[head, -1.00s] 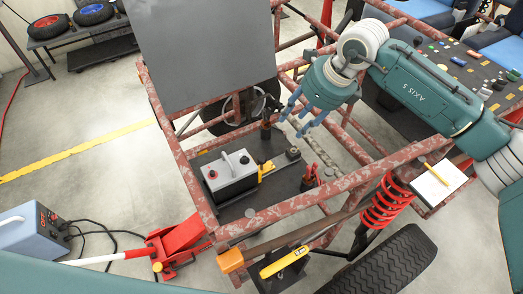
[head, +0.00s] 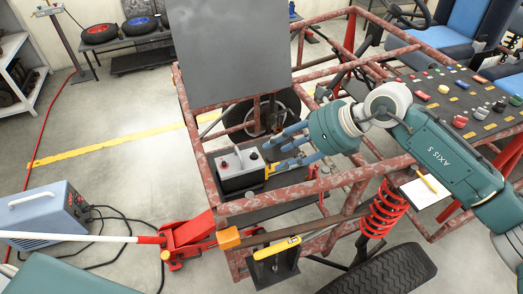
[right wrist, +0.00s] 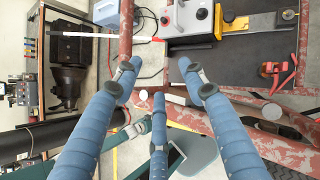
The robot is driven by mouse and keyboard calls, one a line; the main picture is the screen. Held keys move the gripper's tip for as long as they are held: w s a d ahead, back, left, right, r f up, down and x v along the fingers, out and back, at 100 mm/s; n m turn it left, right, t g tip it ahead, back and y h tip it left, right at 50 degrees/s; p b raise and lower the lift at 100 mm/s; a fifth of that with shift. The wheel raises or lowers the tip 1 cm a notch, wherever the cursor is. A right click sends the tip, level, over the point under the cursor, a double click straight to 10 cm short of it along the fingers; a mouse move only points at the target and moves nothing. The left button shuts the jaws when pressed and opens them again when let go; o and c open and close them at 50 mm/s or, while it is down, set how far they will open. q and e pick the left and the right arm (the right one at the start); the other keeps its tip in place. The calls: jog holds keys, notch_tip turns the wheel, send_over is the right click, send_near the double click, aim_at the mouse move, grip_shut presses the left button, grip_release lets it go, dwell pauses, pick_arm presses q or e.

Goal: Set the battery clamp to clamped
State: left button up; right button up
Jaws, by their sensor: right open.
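The battery (head: 240,182), a light grey box with a dark base, red and black terminals and a carry handle, sits on the dark tray inside the kart frame. The yellow clamp piece (head: 271,171) is at its right side, partly behind my fingers. In the right wrist view the battery (right wrist: 190,22) is at the top, with the yellow clamp piece (right wrist: 237,25) low beside it. My right gripper (head: 272,155) is open and empty, its blue fingers pointing left near the clamp. It also shows in the right wrist view (right wrist: 160,78). My left gripper is out of view.
Rusty red frame tubes (head: 270,203) surround the tray, and one runs close to my fingers in the right wrist view (right wrist: 126,30). A grey upright panel (head: 232,50) stands behind the battery. A red jack (head: 188,236) and a blue-grey box (head: 42,212) are at lower left.

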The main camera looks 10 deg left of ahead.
jog(key=s+a+r+y, duration=0.3)
jog(key=a, duration=0.2)
jog(key=shift+s+r+g, duration=0.15)
jog(key=shift+g, duration=0.15)
